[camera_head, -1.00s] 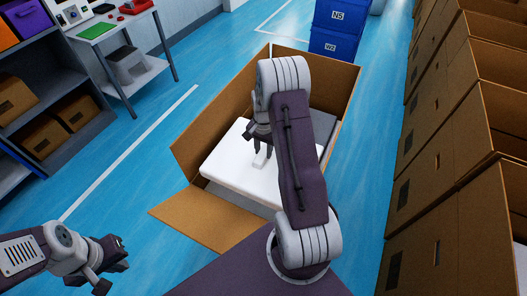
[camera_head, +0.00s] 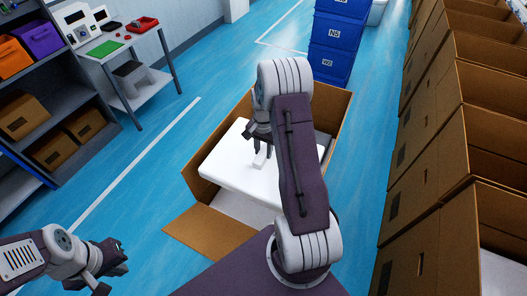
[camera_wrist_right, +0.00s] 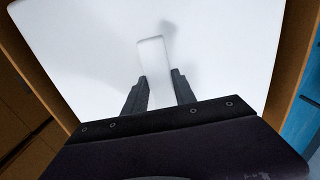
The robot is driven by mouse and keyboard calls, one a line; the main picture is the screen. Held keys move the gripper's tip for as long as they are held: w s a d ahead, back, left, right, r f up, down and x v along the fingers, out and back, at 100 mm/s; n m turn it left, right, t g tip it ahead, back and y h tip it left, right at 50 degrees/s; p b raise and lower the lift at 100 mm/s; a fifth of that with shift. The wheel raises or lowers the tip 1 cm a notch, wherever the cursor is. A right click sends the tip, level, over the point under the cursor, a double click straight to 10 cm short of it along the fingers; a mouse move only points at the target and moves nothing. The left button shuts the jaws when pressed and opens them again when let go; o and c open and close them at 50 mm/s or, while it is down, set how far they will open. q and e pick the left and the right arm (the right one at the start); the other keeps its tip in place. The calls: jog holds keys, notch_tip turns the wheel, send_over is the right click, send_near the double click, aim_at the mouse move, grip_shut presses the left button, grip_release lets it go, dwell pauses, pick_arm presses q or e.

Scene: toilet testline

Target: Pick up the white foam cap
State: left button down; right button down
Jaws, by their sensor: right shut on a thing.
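The white foam cap (camera_head: 228,172) is a thick, flat white slab with a narrow raised tab on top. It is held above the open cardboard box (camera_head: 212,232), roughly level, with a pale surface showing below it inside the box. My right gripper (camera_head: 262,152) is shut on the tab; in the right wrist view the tab stands between the two dark fingers (camera_wrist_right: 160,92) and the cap (camera_wrist_right: 230,50) fills most of the picture. My left gripper (camera_head: 118,268) is open and empty at the lower left, away from the box.
Blue stacked bins (camera_head: 332,40) stand behind the box. A row of large open cardboard boxes (camera_head: 425,190) lines the right side. A shelf (camera_head: 95,100) with bins and a small table (camera_head: 115,48) stand at the left. Blue floor (camera_head: 150,150) lies clear between shelf and box.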

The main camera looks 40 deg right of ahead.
notch_tip(320, 180, up, 10)
jog(key=p, duration=0.7)
jog(key=shift+f, duration=0.2)
